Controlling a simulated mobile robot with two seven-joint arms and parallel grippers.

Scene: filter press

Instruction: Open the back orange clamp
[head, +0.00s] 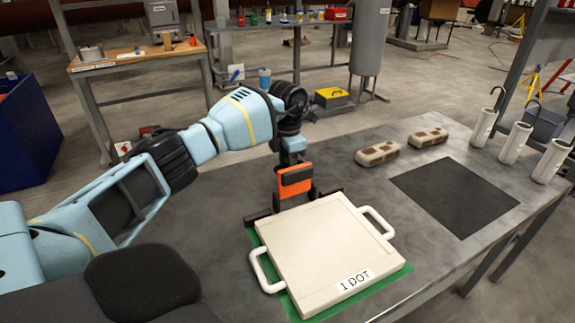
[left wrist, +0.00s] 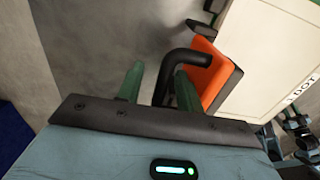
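The back orange clamp (head: 294,182) stands at the far edge of the white filter plate (head: 318,245), its orange face upright with a black bar across its upper part. My left gripper (head: 291,160) comes down just behind the clamp; its fingertips are mostly hidden there. In the left wrist view, the two green fingers of this gripper (left wrist: 157,82) are apart. The bent black bar of the orange clamp (left wrist: 208,72) reaches in between them, close to the right finger. I cannot tell whether the bar touches a finger.
The plate has two side handles and a "1 DOT" label, and lies on a green base (head: 398,278). Two speckled blocks (head: 378,153), a dark mat (head: 455,195) and several white cylinders with hooks (head: 514,143) are on the table's right.

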